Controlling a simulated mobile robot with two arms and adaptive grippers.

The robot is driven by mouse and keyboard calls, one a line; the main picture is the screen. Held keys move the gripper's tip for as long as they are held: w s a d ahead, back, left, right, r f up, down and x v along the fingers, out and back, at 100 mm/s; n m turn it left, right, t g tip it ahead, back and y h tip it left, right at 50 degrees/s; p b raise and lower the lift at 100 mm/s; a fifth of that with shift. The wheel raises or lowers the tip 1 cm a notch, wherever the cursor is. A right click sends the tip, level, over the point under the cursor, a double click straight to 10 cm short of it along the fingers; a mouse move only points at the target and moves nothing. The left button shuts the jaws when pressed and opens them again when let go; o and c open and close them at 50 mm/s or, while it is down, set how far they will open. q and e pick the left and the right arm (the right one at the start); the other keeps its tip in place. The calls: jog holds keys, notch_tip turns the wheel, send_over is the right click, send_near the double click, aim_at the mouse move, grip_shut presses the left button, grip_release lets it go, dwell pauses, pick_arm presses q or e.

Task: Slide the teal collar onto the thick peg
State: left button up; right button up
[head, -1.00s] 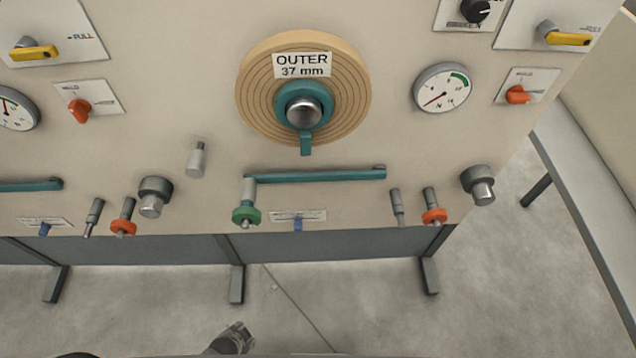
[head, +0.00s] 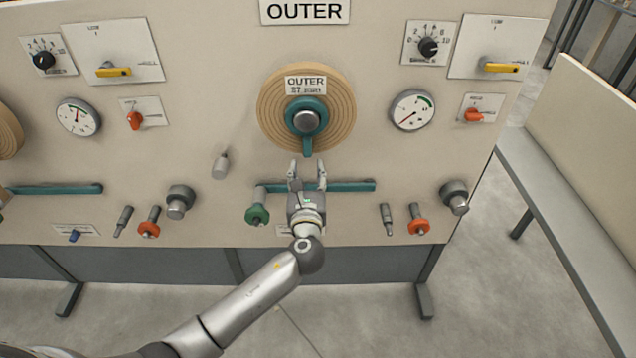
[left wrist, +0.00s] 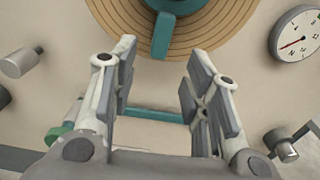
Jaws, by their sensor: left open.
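The teal collar (head: 307,145) sits around the silver domed hub at the centre of the tan ringed disc (head: 270,115). Its tab hangs straight down. It also shows in the left wrist view (left wrist: 162,36), where the hub is out of frame. My left gripper (head: 307,170) is open and empty just below the tab, one finger to each side, not closed on it. Two thick silver-ended pegs with dark bases stand out from the panel, one at left (head: 179,201) and one at right (head: 455,197). I cannot tell which is the thick peg meant. My right gripper is not in view.
A teal horizontal bar (head: 350,186) runs behind my gripper. A green-ringed peg (head: 257,213), a plain grey peg (head: 220,166) and orange-ringed pegs (head: 418,222) stand out nearby. A gauge (head: 411,110) is right of the disc. Floor is open below the panel.

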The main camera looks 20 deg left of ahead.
aim_at(308, 152)
pick_arm(q)
jog(key=b+x, duration=0.1)
jog(key=x, duration=0.3)
jog(key=shift+b, duration=0.4)
jog(key=b+x, duration=0.1)
jog(key=x, duration=0.2)
jog(key=shift+w, duration=0.3)
jog(key=shift+x, duration=0.9)
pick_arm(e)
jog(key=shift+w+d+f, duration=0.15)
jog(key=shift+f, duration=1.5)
pick_arm(q)
grip_shut()
jog(key=c, duration=0.6)
grip_release()
jog(key=shift+r, duration=0.15)
grip_shut()
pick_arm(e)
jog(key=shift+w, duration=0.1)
